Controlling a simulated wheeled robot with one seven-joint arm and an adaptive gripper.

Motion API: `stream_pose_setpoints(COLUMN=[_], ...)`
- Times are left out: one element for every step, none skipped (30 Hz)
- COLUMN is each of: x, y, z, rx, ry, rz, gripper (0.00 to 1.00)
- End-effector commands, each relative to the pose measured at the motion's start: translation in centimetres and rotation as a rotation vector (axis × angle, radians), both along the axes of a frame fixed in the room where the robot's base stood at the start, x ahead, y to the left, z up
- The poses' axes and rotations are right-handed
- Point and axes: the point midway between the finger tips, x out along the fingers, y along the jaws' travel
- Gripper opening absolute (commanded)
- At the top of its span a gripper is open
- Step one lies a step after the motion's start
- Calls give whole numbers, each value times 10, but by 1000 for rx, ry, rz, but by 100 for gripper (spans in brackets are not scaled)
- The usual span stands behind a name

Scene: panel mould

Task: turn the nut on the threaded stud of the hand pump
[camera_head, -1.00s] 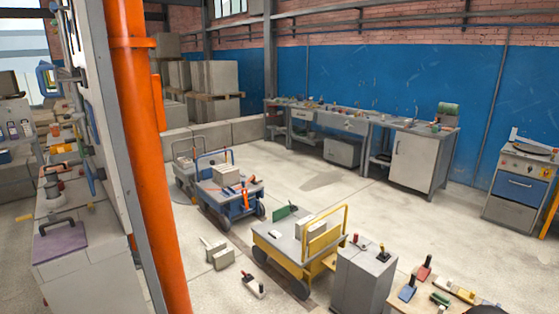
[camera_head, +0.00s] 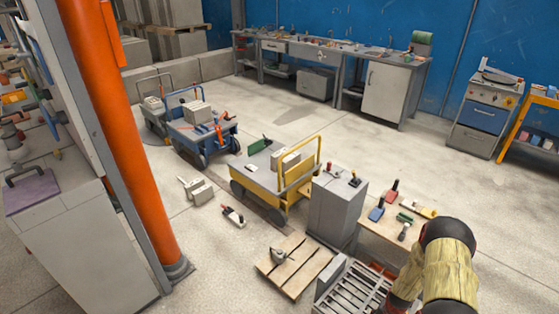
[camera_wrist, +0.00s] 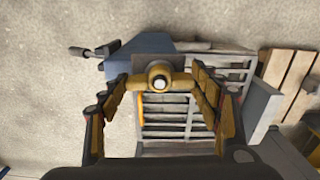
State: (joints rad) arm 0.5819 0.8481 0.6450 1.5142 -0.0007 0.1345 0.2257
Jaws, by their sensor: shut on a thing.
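In the wrist view, the hand pump (camera_wrist: 150,48) shows as a blue-grey body with a dark handle sticking out to the left. A brass-coloured nut (camera_wrist: 175,76) sits in front of it, with the pale round end of the threaded stud (camera_wrist: 159,84) at its middle. My gripper (camera_wrist: 159,79) has its two yellow-brown fingers on either side of the nut, shut on it. The exact contact at the fingertips is hard to make out. I cannot make out the pump, nut or gripper in the head view.
A slatted metal rack (camera_wrist: 165,124) lies below the nut. A wooden pallet (camera_head: 291,266) stands left of it in the head view. A grey cabinet (camera_head: 337,207), a yellow cart (camera_head: 268,176) and a bench (camera_head: 377,228) with tools stand behind. Open floor lies left of the pallet.

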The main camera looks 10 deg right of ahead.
Motion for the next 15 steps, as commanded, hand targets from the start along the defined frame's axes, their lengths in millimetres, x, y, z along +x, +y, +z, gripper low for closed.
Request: stream_pose_setpoints(x=[0,0,0,0,0,0,0,0,0,0,0,0,0,0,0], y=[0,0,0,0,0,0,0,0,0,0,0,0,0,0,0], z=[0,0,0,0,0,0,0,0,0,0,0,0,0,0,0], rx=[0,0,0,0,0,0,0,0,0,0,0,0,-1,-1,-1], ry=[0,0,0,0,0,0,0,0,0,0,0,0,-1,-1,-1], rz=[-3,-2,-2,-1,-1,-2,-5,-15,-40,-66,-97,-142,-174,-204,-239], gripper=[33,33,33,33,33,33,33,33,33,33,33,33,33,33,33])
